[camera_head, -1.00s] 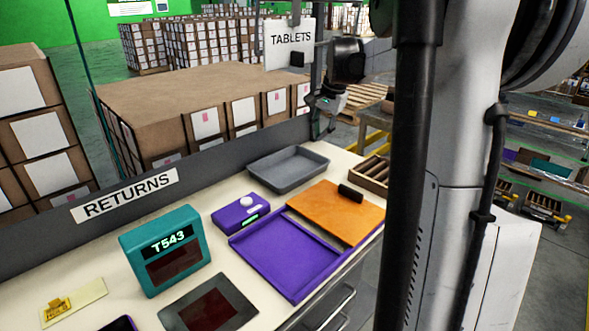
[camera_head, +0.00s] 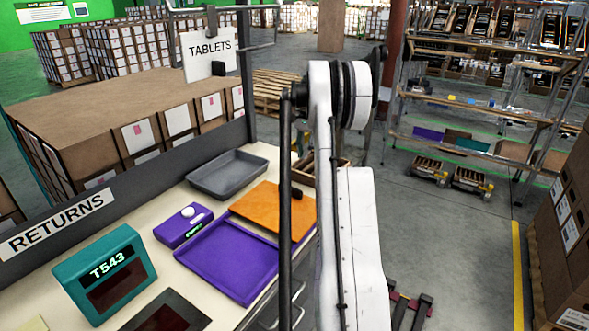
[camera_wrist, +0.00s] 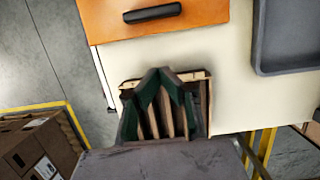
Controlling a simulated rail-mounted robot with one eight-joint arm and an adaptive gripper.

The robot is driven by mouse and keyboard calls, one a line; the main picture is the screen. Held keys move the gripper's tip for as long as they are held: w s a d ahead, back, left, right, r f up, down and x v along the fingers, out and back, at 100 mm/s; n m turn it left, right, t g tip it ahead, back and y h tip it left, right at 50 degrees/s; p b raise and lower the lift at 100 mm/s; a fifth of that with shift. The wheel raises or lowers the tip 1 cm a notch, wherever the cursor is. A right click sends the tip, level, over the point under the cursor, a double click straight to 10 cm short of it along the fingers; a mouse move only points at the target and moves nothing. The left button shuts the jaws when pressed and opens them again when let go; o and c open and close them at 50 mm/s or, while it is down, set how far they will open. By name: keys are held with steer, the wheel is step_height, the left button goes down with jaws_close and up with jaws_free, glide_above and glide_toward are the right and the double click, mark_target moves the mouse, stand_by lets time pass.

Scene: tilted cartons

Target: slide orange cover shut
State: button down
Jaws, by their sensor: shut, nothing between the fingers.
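The orange cover (camera_head: 266,207) lies flat at the far end of the purple tray-like frame (camera_head: 212,287), leaving the frame's purple floor bare. A black handle (camera_head: 297,193) stands on the cover near its far right edge. In the wrist view the cover (camera_wrist: 205,18) and its black handle (camera_wrist: 152,13) show at the top. My gripper (camera_wrist: 158,73) is shut and empty, its dark fingers meeting over a wooden crate, below the cover's edge in that picture and apart from the handle. In the head view my arm hides the gripper and part of the frame's right side.
The wooden slatted crate (camera_head: 331,168) stands beyond the cover. A grey tray (camera_head: 228,176) is to its left.

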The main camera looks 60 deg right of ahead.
steer(key=x, duration=0.9)
steer(key=a, duration=0.3)
steer(key=shift+a, duration=0.1)
steer(key=shift+a+f, duration=0.1)
steer(key=shift+a, duration=0.4)
